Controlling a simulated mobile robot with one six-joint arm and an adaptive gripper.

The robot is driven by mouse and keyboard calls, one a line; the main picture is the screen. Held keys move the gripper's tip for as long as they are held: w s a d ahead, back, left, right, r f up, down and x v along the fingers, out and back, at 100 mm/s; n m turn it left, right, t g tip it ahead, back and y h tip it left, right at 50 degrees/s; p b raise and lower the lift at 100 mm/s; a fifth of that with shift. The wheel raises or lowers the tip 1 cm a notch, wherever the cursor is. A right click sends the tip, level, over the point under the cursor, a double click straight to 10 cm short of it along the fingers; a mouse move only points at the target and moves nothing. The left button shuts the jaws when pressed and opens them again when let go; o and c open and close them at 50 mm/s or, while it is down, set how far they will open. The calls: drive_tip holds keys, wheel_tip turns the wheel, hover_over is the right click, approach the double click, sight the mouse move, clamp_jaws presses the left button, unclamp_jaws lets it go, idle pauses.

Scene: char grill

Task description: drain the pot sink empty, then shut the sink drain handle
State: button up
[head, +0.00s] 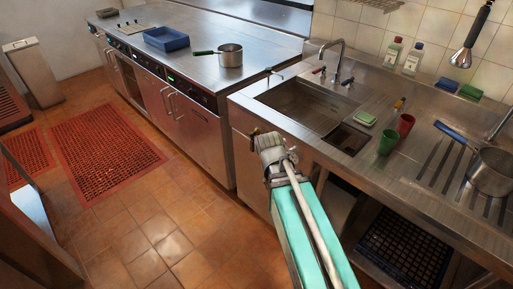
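The pot sink (300,101) is a steel basin set into the counter at centre right, with a faucet (338,62) behind it. Its inside looks grey and dark; I cannot tell whether water stands in it. A smaller basin (349,138) adjoins its right front corner. My gripper (268,140) is at the front face of the sink counter, just below its edge. My arm and gripper cover part of this face. A small dark piece shows at the gripper's tip; I cannot tell whether it is a finger or the drain handle. The finger opening is hidden.
Green (388,141) and red (405,125) cups and a sponge dish (366,118) stand right of the sink. A blue-handled pan (490,172) lies on the ribbed drainboard. A green-handled pot (230,55) and blue tray (166,39) sit on the left counter. Floor with a red mat (103,148) is open at left.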

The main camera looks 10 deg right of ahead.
drive_tip(key=w+f+m+t+h+b, duration=0.1)
drive_tip(key=w+f+m+h+b, duration=0.25)
drive_tip(key=w+f+b, duration=0.4)
drive_tip(key=m+t+h+b, duration=0.6)
drive_tip(key=t+h+b, duration=0.35)
drive_tip(key=b, duration=1.45)
approach(251, 147)
drive_tip(key=v, duration=0.3)
drive_tip(key=shift+w+a+r+g, duration=0.15)
drive_tip(key=shift+r+g, duration=0.05)
drive_tip(key=shift+g, duration=0.05)
drive_tip(key=x, duration=1.3)
drive_tip(key=shift+w+d+f, duration=0.1)
drive_tip(key=shift+w+d, duration=0.05)
drive_tip(key=shift+d, duration=0.2)
clamp_jaws()
